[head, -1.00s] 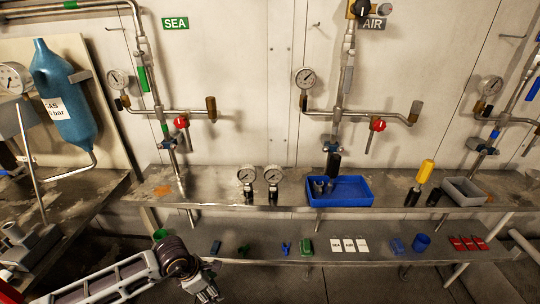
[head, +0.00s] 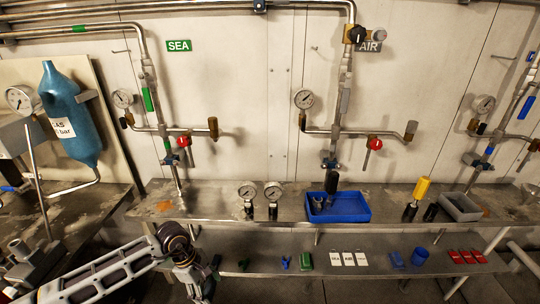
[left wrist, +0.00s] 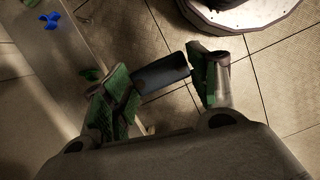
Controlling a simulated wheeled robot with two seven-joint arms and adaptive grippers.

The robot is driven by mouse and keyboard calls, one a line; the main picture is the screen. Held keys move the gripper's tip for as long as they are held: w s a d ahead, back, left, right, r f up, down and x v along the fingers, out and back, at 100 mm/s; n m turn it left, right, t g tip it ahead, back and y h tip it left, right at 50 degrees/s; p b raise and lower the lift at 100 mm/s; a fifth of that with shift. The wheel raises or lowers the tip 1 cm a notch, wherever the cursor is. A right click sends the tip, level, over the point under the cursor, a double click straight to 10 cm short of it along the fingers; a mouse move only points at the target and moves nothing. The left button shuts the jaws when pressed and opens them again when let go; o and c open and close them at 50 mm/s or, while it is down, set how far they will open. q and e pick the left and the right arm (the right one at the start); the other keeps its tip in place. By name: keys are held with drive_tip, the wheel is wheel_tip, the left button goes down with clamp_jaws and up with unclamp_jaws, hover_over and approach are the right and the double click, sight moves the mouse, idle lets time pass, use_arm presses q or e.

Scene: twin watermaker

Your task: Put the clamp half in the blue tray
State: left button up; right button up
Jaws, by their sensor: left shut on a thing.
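My left gripper (head: 200,286) is at the front left of the lower shelf in the head view. In the left wrist view its green-padded fingers (left wrist: 165,88) are shut on a dark block (left wrist: 160,73), which I take to be the clamp half. The block is held between the fingers, with floor behind it. The blue tray (head: 352,217) stands on the upper bench in the head view, to the right of and beyond my gripper. Small grey parts (head: 319,203) are in its left side. My right gripper is not in view.
Two gauges (head: 247,193) stand left of the tray. A yellow-handled tool (head: 422,188) and a grey bin (head: 460,207) stand to its right.

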use_arm(q)
drive_tip(key=r+m+p, duration=0.1)
drive_tip(key=m, duration=0.1)
drive_tip(key=w+r+m, duration=0.1)
drive_tip(key=r, duration=0.1)
drive_tip(key=r+m+g+p, duration=0.1)
drive_tip(key=m, duration=0.1)
drive_tip(key=shift+w+a+r+m+y+p, duration=0.3)
drive_tip(key=shift+w+a+y+p, duration=0.05)
drive_tip(key=shift+w+y, duration=0.05)
drive_tip(key=w+a+r+m+g+y+p, duration=0.1)
drive_tip(key=w+r+m+y+p, duration=0.1)
drive_tip(key=r+m, duration=0.6)
drive_tip(key=shift+w+a+r+m+p, duration=0.25)
drive_tip(key=shift+w+m+p, duration=0.5)
drive_tip(key=shift+p, duration=0.65)
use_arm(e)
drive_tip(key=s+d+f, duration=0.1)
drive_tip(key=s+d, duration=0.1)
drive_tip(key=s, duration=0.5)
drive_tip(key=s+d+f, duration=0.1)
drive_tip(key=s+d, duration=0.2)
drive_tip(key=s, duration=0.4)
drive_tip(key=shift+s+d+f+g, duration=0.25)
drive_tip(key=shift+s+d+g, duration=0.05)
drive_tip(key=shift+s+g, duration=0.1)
use_arm(q)
drive_tip(key=shift+s+f, duration=0.15)
